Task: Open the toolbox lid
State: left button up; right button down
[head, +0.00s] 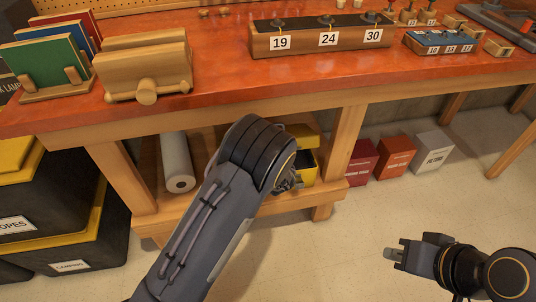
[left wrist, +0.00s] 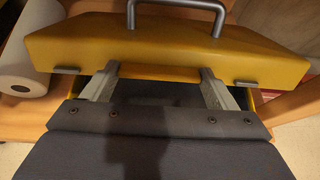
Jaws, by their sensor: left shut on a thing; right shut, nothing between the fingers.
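The yellow toolbox (head: 308,174) sits on the low shelf under the bench, partly hidden behind my left arm. Its lid (head: 302,133) is above the body with a dark gap between them, so it looks partly raised. In the left wrist view the lid (left wrist: 165,42) has a grey handle (left wrist: 177,6) on top and small grey latches on its front edge. My left gripper (left wrist: 158,76) is shut on the lid's orange-yellow front lip (left wrist: 160,72); the head view mostly hides it behind the arm. My right gripper (head: 392,254) is shut and empty, over the floor at lower right.
A white paper roll (head: 176,162) lies left of the toolbox on the shelf (head: 232,205). Wooden bench legs stand either side. Red, orange and white boxes (head: 434,152) stand on the floor to the right. The red bench top (head: 225,78) overhangs the toolbox. Floor in front is clear.

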pick_arm(q)
jog(key=shift+w+a+r+p, duration=0.15)
jog(key=shift+w+r+p, duration=0.1)
jog(key=shift+w+r, duration=0.35)
jog(key=shift+w+a+r+p, duration=0.15)
jog(key=shift+w+r, duration=0.25)
jog(key=shift+r, duration=0.4)
jog(key=o, duration=1.3)
jog(key=shift+o, duration=0.2)
jog(key=v, duration=0.8)
jog(key=shift+p, duration=0.4)
jog(key=shift+f, duration=0.1)
